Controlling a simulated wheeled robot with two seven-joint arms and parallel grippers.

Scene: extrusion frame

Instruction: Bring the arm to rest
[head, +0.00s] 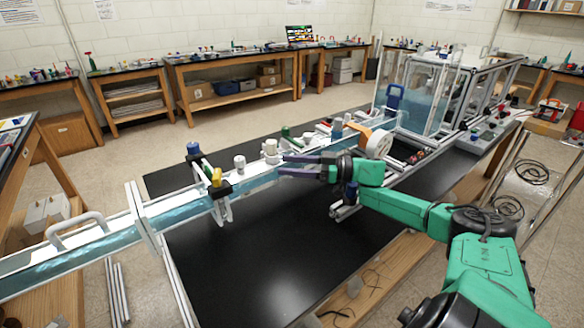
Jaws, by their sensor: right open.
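My right arm (415,208) is green with dark joints and reaches in from the lower right over the black table. My right gripper (283,166) points left, with its two dark fingers apart and nothing seen between them. Its fingertips are close to the clear water channel, near some white cylindrical fittings (270,148). From this view I cannot tell whether the fingers touch the channel. My left gripper is not in view.
The water channel (165,212) runs from lower left to a framed clear tank (425,95) at the back. A clamp stand (222,200) holds it up. The black tabletop (270,250) in front is clear.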

